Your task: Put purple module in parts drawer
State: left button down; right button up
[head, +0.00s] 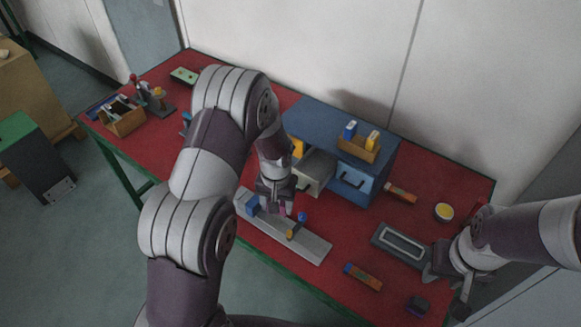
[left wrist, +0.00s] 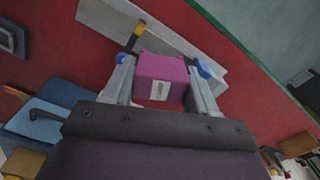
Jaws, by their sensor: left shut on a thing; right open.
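My left gripper (head: 277,205) is shut on a purple module (left wrist: 162,78), whose pale label faces the left wrist camera. In the head view only a small pink-purple part of the module (head: 283,211) shows below the fingers. The blue cabinet (head: 312,119) stands at the back of the red table. Its left drawer (head: 313,174) is pulled out, and the gripper is in front of and left of it. The right drawer (head: 354,181) has a blue front and looks closed. My right gripper (head: 452,287) is open and empty at the table's right.
A grey rail fixture (head: 307,244) lies below my left gripper. A small wooden box with blue and yellow modules (head: 358,149) sits on the cabinet.

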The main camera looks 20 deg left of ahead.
aim_at(312, 173)
jog(key=j+z, duration=0.15)
jog(key=z, duration=0.35)
jog(key=j+z, duration=0.2)
jog(key=z, duration=0.25)
jog(key=j+z, duration=0.15)
jog(key=z, duration=0.35)
jog(key=j+z, duration=0.15)
jog(key=z, duration=0.35)
jog(key=k+j, duration=0.15)
jog(key=j, duration=0.15)
jog(key=k+j, duration=0.1)
jog(key=j, duration=0.15)
jog(key=k+j, duration=0.15)
jog(key=j, duration=0.15)
